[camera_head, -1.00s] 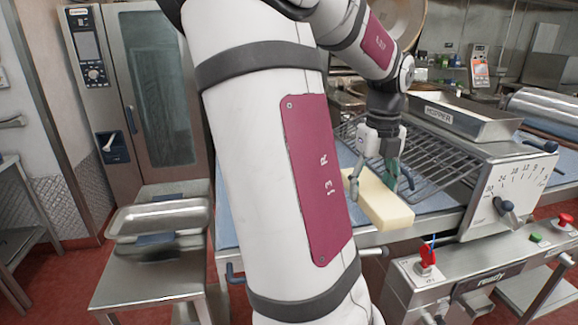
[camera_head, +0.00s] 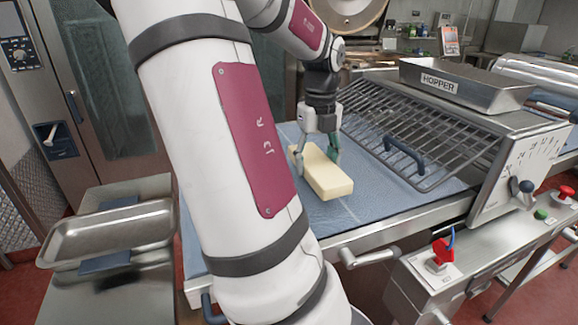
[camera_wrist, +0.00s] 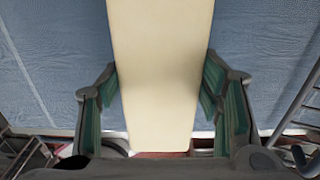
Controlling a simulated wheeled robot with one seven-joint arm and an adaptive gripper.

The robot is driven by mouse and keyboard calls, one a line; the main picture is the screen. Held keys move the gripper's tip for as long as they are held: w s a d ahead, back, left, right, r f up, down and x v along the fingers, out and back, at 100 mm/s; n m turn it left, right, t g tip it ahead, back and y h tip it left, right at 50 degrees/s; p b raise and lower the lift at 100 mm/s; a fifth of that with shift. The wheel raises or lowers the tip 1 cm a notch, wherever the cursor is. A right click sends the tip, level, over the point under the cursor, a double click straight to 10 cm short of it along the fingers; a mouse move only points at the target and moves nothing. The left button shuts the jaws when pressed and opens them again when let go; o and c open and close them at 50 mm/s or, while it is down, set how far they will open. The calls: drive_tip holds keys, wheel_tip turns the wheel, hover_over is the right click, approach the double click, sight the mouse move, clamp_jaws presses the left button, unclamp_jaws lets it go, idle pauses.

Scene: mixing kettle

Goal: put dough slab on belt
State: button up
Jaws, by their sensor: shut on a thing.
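The dough slab (camera_head: 328,182) is a pale cream, long block. My gripper (camera_head: 317,158) is shut on it, with one finger on each long side. In the wrist view the slab (camera_wrist: 160,70) runs between the green-padded fingers of my gripper (camera_wrist: 160,92). The blue belt (camera_head: 300,218) lies under the slab, left of the wire guard. The slab is over the belt, with its near end inside the front edge. I cannot tell whether its underside touches the belt. Its far end is partly hidden by my gripper.
A hinged wire guard (camera_head: 400,140) with a blue handle stands close right of the slab. The hopper tray (camera_head: 455,85) is beyond it. A control panel with a red switch (camera_head: 440,252) is at front right. A metal tray (camera_head: 110,232) sits at left. Bare belt lies in front.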

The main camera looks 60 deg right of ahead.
drive_tip(key=w, duration=0.7)
drive_tip(key=shift+w+d+f+p, duration=0.1)
drive_tip(key=shift+d+f+p, duration=0.2)
drive_tip(key=shift+d+f, duration=0.1)
drive_tip(key=shift+f, duration=1.7)
drive_tip(key=shift+f, duration=0.1)
drive_tip(key=o, duration=1.6)
